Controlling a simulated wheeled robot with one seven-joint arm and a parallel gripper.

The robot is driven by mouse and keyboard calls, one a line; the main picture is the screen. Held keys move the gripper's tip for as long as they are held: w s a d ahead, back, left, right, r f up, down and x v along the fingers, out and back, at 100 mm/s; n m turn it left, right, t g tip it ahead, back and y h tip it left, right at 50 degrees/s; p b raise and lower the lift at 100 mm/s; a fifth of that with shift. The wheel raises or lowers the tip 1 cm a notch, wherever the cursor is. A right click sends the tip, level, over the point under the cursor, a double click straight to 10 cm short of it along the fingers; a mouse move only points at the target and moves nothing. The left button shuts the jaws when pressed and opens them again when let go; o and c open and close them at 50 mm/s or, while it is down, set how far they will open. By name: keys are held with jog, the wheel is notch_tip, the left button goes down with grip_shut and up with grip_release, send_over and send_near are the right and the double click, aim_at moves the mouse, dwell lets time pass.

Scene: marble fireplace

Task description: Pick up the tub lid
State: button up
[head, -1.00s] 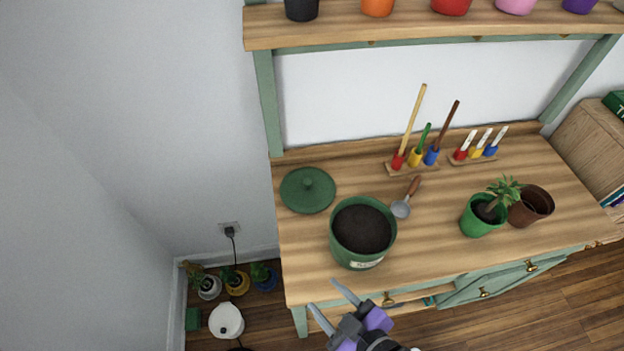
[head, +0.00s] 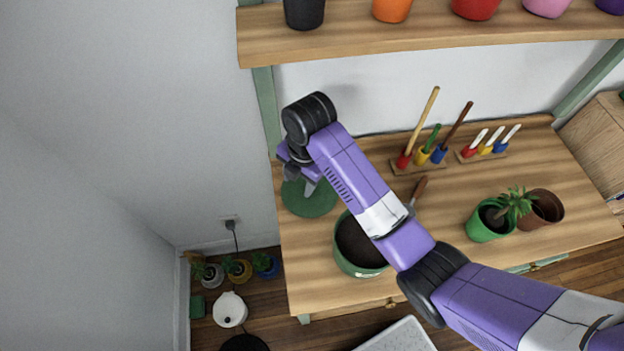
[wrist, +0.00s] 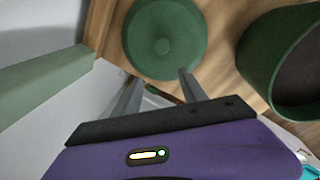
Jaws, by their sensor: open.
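The tub lid (head: 312,205) is a round dark green disc with a small knob, lying flat on the left end of the wooden bench top. In the head view my arm and gripper cover part of it. In the wrist view the whole lid (wrist: 165,38) shows, with its knob near the middle. My gripper (wrist: 157,80) is open and empty, with its two fingers pointing toward the lid. In the head view my gripper (head: 301,183) is over the lid's upper part. I cannot tell the exact height between the fingertips and the lid.
A green tub of soil (head: 352,262) stands just right of the lid, partly behind my arm; it also shows in the wrist view (wrist: 262,70). A shelf (head: 420,38) with several pots hangs above. A green post (head: 267,110) stands at the bench's back left.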

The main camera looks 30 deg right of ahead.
aim_at(324, 198)
jog(key=d+r, duration=0.1)
jog(key=w+d+r+n+g, duration=0.1)
jog(key=d, duration=0.1)
jog(key=shift+r+h, duration=0.1)
jog(key=shift+h, duration=0.2)
jog(key=shift+d, duration=0.3)
jog(key=shift+n, duration=0.3)
jog(key=shift+f+p, duration=0.75)
jog(key=shift+f, duration=3)
grip_shut()
